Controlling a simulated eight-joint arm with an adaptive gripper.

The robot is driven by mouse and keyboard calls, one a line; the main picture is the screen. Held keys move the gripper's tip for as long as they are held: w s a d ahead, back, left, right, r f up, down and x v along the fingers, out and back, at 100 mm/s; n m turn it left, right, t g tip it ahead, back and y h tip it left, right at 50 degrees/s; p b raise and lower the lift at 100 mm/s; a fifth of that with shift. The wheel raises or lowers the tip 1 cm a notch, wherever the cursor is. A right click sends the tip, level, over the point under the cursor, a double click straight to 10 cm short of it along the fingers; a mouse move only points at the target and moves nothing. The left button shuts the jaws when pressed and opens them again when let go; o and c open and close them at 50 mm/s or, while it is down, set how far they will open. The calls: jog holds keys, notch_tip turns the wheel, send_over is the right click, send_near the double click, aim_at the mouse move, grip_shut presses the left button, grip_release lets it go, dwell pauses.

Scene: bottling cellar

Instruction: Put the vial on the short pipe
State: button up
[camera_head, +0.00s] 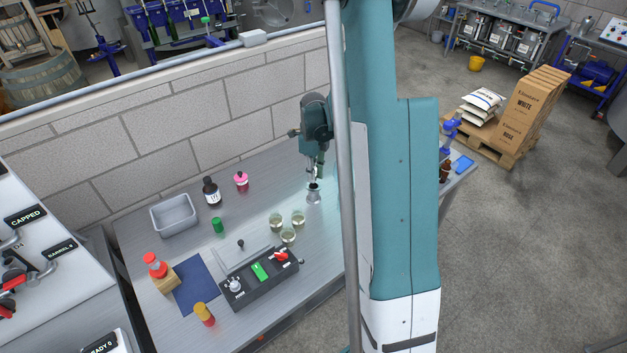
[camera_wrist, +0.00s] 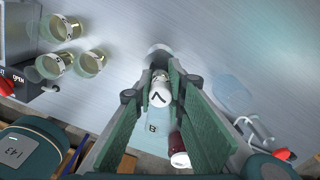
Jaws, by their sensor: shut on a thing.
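My gripper (camera_head: 316,160) is over the bench beside the wall, pointing down. In the wrist view my gripper (camera_wrist: 161,82) is shut on the vial (camera_wrist: 160,95), a small pale piece with a dark mark on its end, between the green finger pads. The short pipe (camera_head: 314,196) is a grey metal piece standing on the bench just below my fingertips. A rounded grey metal edge, probably the pipe (camera_wrist: 158,50), shows just past the fingertips. The vial is hard to make out in the head view. I cannot tell whether it touches the pipe.
Several glass cups (camera_head: 288,236) stand left of the pipe, near a black control box (camera_head: 262,282). My arm hides the bench's right part.

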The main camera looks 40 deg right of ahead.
jog(key=shift+f, duration=1.45)
jog(key=shift+f, duration=0.25)
jog(key=o, duration=0.9)
jog(key=shift+r, duration=0.1)
jog(key=shift+c, duration=0.2)
jog(key=shift+r, duration=0.1)
jog(key=shift+r, duration=6.05)
